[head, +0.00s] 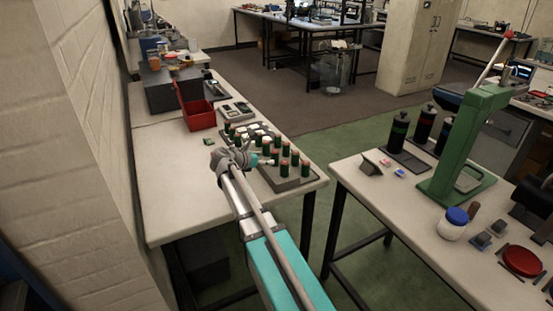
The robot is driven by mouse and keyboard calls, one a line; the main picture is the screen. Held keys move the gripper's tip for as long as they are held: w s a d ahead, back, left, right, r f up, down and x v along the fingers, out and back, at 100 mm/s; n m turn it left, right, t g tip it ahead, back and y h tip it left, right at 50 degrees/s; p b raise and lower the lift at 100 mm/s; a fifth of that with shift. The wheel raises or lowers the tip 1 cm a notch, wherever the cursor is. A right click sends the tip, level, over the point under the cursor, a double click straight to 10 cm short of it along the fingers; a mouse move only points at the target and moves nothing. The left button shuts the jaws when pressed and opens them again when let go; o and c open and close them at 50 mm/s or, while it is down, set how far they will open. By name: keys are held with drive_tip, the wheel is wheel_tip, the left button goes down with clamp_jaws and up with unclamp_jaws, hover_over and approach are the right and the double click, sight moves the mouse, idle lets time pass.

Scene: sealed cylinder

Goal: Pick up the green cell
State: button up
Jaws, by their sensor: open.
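Several green cells, small upright dark green cylinders, stand in a dark grey holder (292,183) on the left table. One green cell (294,158) stands at the right of the group, and another green cell (284,169) stands nearer the front. My gripper (263,158) is open at the left side of the group, over the table. Its fingertips are close to the nearest cells; I cannot tell whether they touch one. The gripper and wrist hide part of the holder's left side.
A red bin (197,112) and dark boxes stand farther back on the left table (165,205). A brick wall runs along its left. On the right table are a green press (478,140), dark bottles and a white jar (453,224). A gap separates the tables.

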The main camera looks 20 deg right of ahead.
sight(272, 153)
drive_tip(key=shift+s+b+x, duration=0.2)
drive_tip(key=shift+b+x, duration=0.8)
drive_tip(key=shift+x, duration=1.55)
drive_tip(key=shift+c, duration=0.2)
clamp_jaws()
drive_tip(key=shift+r, duration=0.15)
drive_tip(key=shift+r+p, duration=1)
drive_tip(key=shift+p, duration=0.25)
drive_tip(key=s+a+r+p, duration=0.6)
drive_tip(key=s+r+p, duration=0.4)
drive_tip(key=s, duration=0.2)
drive_tip(key=shift+s+r+p, duration=0.2)
drive_tip(key=shift+r+p, duration=0.1)
